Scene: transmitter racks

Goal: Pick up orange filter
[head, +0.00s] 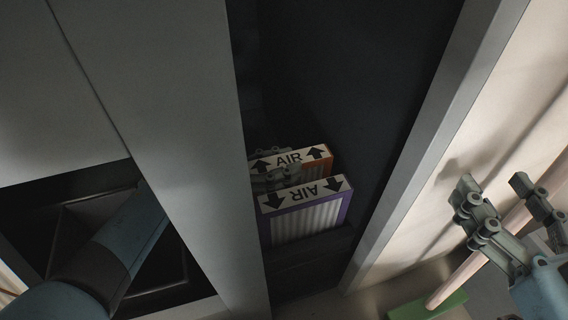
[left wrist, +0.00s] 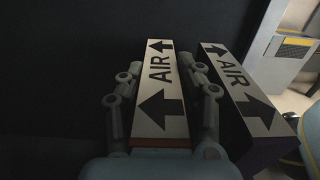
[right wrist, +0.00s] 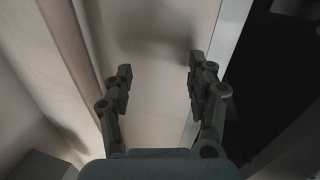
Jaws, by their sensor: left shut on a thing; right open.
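The orange filter (head: 318,153) stands in the dark rack opening in the head view, with a white top edge marked AIR and arrows. In the left wrist view the same filter (left wrist: 161,85) lies between the fingers of my left gripper (left wrist: 160,92), which is shut on it. In the head view my left gripper (head: 272,172) shows only partly, at the filter's left end; the rest is hidden behind the grey panel. My right gripper (head: 510,205) is open and empty at the right. It also shows open in the right wrist view (right wrist: 158,82).
A purple filter (head: 305,195), also marked AIR, stands right in front of the orange one. It is close beside my left gripper in the left wrist view (left wrist: 238,85). Grey rack panels (head: 190,130) flank the opening. A green-based object (head: 430,306) lies on the floor at lower right.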

